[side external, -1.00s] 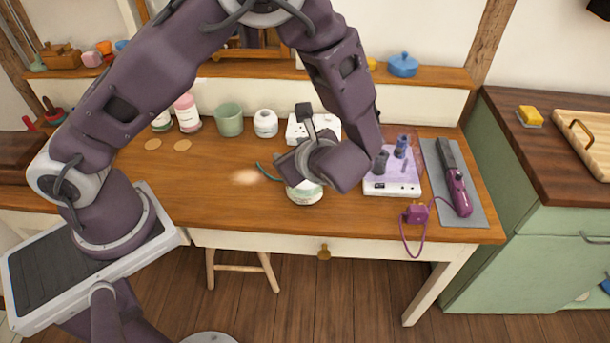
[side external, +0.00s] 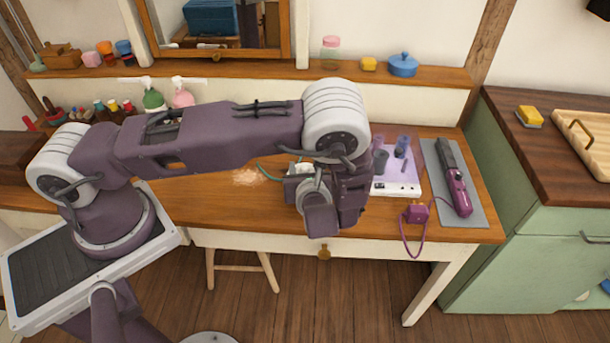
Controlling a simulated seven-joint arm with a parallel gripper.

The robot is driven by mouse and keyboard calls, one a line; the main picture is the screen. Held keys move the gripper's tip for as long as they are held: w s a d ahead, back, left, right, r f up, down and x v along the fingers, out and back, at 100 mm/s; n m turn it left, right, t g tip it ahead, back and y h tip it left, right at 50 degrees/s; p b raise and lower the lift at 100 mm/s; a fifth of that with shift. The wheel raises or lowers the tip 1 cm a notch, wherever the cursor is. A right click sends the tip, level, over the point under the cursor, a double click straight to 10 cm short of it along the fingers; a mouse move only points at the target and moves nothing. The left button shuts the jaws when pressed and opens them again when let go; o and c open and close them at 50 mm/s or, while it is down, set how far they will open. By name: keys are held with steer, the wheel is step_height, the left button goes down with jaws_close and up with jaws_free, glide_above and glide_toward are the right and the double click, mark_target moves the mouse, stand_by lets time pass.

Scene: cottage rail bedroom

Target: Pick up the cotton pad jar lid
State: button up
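A clear jar with a pink lid (side external: 331,41) stands on the wall shelf behind the table, to the right of the mirror. I cannot tell whether this is the cotton pad jar's lid. My gripper (side external: 322,218) is low over the front middle of the table, seen from behind my wrist. Its fingers are hidden, so I cannot see whether it is open or holds anything. The table area behind and under my wrist is mostly covered by my arm.
Pump bottles (side external: 152,98) stand at the back left.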

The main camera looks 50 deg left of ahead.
jaws_close()
